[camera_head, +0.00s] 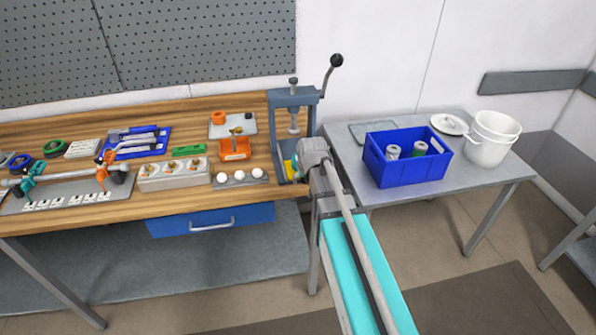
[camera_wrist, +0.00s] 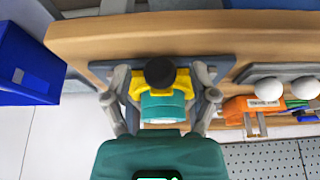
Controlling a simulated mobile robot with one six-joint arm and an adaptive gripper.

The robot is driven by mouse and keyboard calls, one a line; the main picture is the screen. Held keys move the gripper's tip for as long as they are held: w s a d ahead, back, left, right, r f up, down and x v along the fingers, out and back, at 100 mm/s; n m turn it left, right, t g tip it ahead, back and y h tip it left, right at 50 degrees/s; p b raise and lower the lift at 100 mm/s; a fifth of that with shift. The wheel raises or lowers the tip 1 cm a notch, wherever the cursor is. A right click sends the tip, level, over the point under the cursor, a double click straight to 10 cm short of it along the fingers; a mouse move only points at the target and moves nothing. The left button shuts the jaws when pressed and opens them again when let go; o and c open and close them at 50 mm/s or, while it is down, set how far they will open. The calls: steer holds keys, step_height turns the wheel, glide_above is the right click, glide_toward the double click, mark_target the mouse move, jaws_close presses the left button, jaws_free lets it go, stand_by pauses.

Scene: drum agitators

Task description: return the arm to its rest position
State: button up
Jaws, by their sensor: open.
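My gripper (camera_head: 298,167) is at the base of the grey-blue press (camera_head: 273,125) at the right end of the wooden bench. In the wrist view, the fingers of my gripper (camera_wrist: 160,82) are spread on either side of a yellow holder (camera_wrist: 128,86) with a teal cylindrical part (camera_wrist: 162,106) and a black knob (camera_wrist: 160,72). The fingers are open; whether they touch the holder or the part I cannot tell. In the head view my arm reaches up from the bottom right, and it hides part of the press base.
A blue crate (camera_head: 410,177) with cans stands on the grey table (camera_head: 480,187) to the right, beside white buckets (camera_head: 489,150). Left of the press are a tray of white balls (camera_head: 240,180) and an orange fixture (camera_head: 235,150). The press lever (camera_head: 328,78) rises above.

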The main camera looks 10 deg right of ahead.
steer(key=s+a+f+g, duration=0.1)
steer(key=s+g, duration=0.3)
steer(key=s, duration=1.4)
steer(key=shift+f, duration=0.25)
